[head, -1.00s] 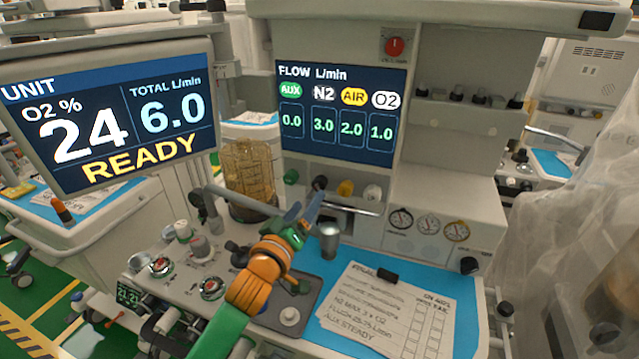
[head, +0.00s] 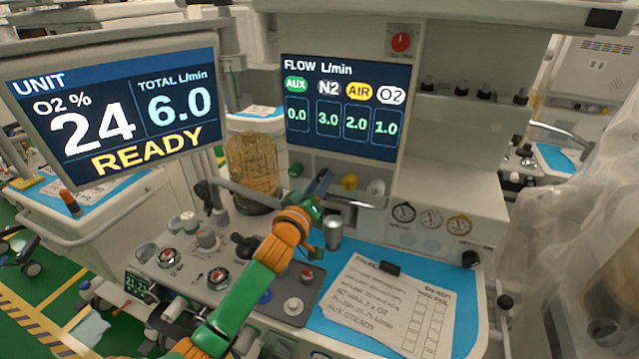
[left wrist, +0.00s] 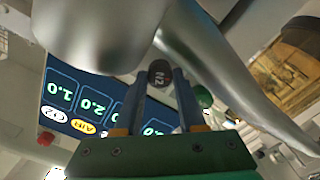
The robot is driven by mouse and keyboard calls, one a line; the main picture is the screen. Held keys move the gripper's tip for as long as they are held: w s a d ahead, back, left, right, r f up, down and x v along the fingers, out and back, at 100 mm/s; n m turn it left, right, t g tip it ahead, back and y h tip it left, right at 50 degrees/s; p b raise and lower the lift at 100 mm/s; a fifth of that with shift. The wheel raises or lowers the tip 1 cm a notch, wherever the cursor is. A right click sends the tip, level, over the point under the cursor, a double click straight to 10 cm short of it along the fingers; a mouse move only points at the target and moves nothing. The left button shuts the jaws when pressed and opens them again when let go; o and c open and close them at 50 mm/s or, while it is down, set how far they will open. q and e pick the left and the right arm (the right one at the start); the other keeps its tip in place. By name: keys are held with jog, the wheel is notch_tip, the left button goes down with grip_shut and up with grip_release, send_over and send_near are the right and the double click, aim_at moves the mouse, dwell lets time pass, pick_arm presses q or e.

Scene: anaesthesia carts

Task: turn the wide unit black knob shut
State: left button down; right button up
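The black knob marked N2 (left wrist: 160,75) sits in the row of flow knobs under the flow display. In the left wrist view it shows between the tips of my left gripper (left wrist: 160,88), one finger on each side. The fingers stand apart; whether they touch the knob is unclear. In the head view my left gripper (head: 321,188) reaches up to the row and mostly hides the black knob. The flow display (head: 340,105) reads N2 3.0. My right gripper is not in view.
A yellow knob (head: 349,182) and a white knob (head: 376,187) are close on the right, a green knob (head: 296,170) on the left. A metal rail (head: 358,203) runs below them. A metal cup (head: 333,232) stands under the gripper. An amber canister (head: 252,170) is at left.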

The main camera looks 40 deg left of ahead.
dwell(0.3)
pick_arm(q)
jog(key=m+p, duration=0.5)
jog(key=m, duration=1.8)
jog(key=shift+m+p, duration=0.3)
jog(key=shift+p, duration=0.05)
jog(key=shift+m, duration=0.3)
